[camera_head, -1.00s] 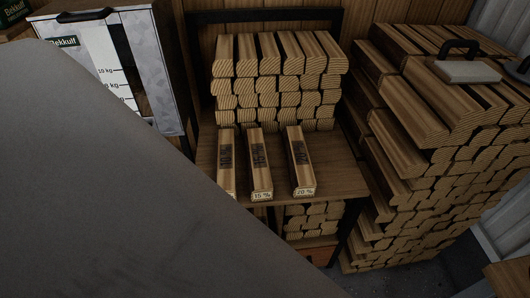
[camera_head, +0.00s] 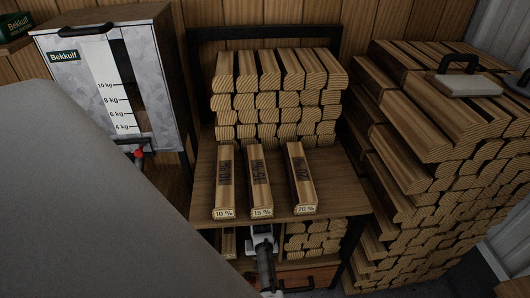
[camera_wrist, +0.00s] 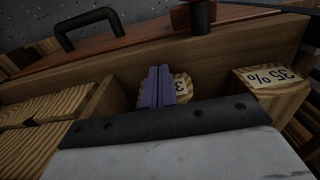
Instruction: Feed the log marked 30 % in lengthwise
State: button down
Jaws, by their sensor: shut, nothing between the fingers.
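In the wrist view, which looks turned upside down, my gripper's purple fingers (camera_wrist: 157,86) are shut and empty. They are in front of a log end (camera_wrist: 181,86) whose label shows a "3"; the rest of that label is hidden by the fingers. I cannot tell if they touch it. In the head view, my gripper (camera_head: 262,233) is below the shelf board, at the lower compartment's front. No label reading 30 % shows in full.
Logs marked 10 % (camera_head: 224,190), 15 % (camera_head: 259,190) and 20 % (camera_head: 302,190) lie on the shelf board (camera_head: 345,190) above my gripper. Plain logs (camera_head: 318,238) fill the lower compartment's right part. A drawer (camera_head: 312,280) with a handle is below. A large log stack (camera_head: 430,170) stands right.

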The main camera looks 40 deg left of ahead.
jog(key=shift+w+a+r, duration=0.1)
jog(key=shift+w+a, duration=0.4)
